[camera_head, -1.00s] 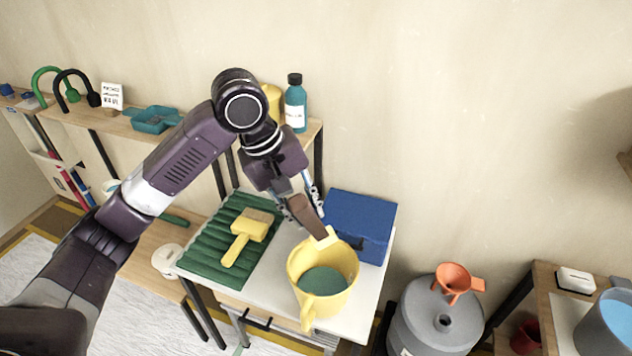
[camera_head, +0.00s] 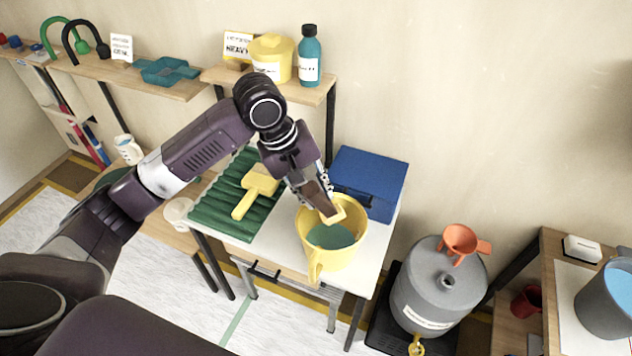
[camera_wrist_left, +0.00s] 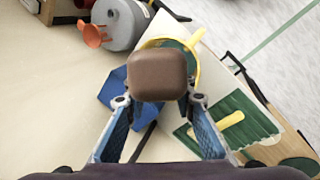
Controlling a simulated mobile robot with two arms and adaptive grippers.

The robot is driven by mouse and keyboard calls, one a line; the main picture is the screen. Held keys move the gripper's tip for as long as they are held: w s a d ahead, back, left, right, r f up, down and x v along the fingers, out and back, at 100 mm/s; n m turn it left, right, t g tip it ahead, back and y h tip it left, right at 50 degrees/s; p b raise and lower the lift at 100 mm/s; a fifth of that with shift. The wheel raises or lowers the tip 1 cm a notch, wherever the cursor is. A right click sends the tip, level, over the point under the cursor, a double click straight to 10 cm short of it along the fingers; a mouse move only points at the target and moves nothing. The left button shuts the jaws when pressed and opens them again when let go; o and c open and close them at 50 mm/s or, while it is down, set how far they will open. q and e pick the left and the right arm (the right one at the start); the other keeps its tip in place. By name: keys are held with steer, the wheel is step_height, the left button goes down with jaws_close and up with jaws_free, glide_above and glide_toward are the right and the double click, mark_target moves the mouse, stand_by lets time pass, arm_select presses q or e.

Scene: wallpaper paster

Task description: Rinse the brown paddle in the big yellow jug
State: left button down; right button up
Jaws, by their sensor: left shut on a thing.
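The big yellow jug (camera_head: 312,245) stands on the white table, with teal-green liquid (camera_head: 331,236) inside. My left gripper (camera_head: 311,187) is above the jug's back rim, shut on the brown paddle (camera_head: 319,198). The paddle slants down, and its pale yellow end (camera_head: 334,213) is at the jug's mouth, above the liquid. In the left wrist view, the brown paddle (camera_wrist_left: 158,75) shows end-on beyond the fingers (camera_wrist_left: 160,112) and covers much of the jug (camera_wrist_left: 196,68). I cannot tell whether the paddle touches the rim. My right gripper is out of view.
A blue box (camera_head: 369,172) stands right behind the jug. A yellow brush (camera_head: 256,189) lies on a green ridged mat (camera_head: 217,212) left of it. A shelf behind holds a teal bottle (camera_head: 310,60) and a yellow tub (camera_head: 271,60). A grey drum (camera_head: 437,290) stands right of the table.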

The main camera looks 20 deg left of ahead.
arm_select(q)
step_height(320, 180, down, 9)
steer(key=b, duration=0.1)
steer(key=shift+f, duration=0.15)
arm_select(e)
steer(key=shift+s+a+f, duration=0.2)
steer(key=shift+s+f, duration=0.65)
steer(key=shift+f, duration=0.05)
arm_select(q)
steer(key=shift+f, duration=0.25)
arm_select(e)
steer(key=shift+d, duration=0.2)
arm_select(q)
steer(key=shift+f, duration=1.15)
steer(key=shift+f, duration=0.1)
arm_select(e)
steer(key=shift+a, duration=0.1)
